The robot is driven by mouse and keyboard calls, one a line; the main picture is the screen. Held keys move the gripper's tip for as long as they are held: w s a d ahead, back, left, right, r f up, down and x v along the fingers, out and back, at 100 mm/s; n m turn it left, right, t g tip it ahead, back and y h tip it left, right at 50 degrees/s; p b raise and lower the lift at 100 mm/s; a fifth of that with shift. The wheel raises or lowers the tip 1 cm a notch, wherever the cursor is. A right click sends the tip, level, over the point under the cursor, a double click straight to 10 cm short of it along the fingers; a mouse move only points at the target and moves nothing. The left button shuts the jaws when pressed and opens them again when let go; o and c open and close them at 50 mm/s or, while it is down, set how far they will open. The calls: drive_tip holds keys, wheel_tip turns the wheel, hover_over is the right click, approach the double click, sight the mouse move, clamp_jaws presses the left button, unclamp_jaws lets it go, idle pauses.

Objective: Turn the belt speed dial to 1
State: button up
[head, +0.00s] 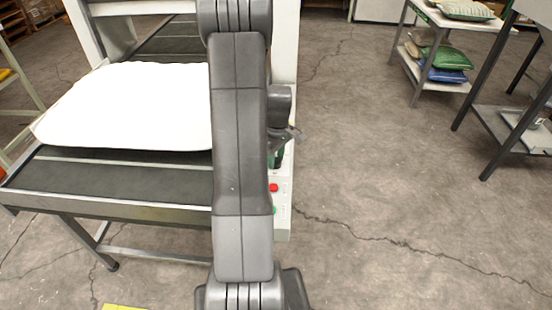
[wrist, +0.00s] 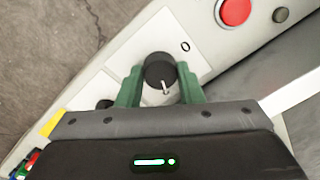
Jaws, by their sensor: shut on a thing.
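The belt speed dial (wrist: 158,67) is a round black knob on a white plate of the pale control panel, seen in the wrist view. A light pointer mark on the knob points toward the bottom of that picture. A printed 0 stands on the plate to the upper right of the knob; no 1 can be made out. My gripper (wrist: 160,77) has its two green fingers on either side of the knob and is shut on it. In the head view my arm hides the dial and most of the gripper.
A red button (wrist: 235,10) and a small dark button (wrist: 281,15) sit on the panel beyond the dial. In the head view a white pillow (head: 130,105) lies on the dark conveyor belt (head: 120,181). A shelf (head: 408,62) with pillows stands back right.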

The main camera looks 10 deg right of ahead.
drive_tip(key=n, duration=0.5)
drive_tip(key=shift+n, duration=0.3)
drive_tip(key=n, duration=0.4)
drive_tip(key=shift+a+n, duration=0.1)
drive_tip(key=shift+n, duration=0.3)
drive_tip(key=shift+r, duration=0.1)
drive_tip(key=o, duration=1)
drive_tip(key=shift+c, duration=0.2)
wheel_tip(320, 180, up, 14)
drive_tip(key=shift+w+p, duration=0.4)
drive_tip(key=shift+p, duration=0.05)
drive_tip(key=shift+f, duration=0.2)
drive_tip(key=f, duration=0.4)
drive_tip(key=f+b, duration=0.1)
drive_tip(key=f, duration=0.8)
drive_tip(key=shift+s+f, duration=0.4)
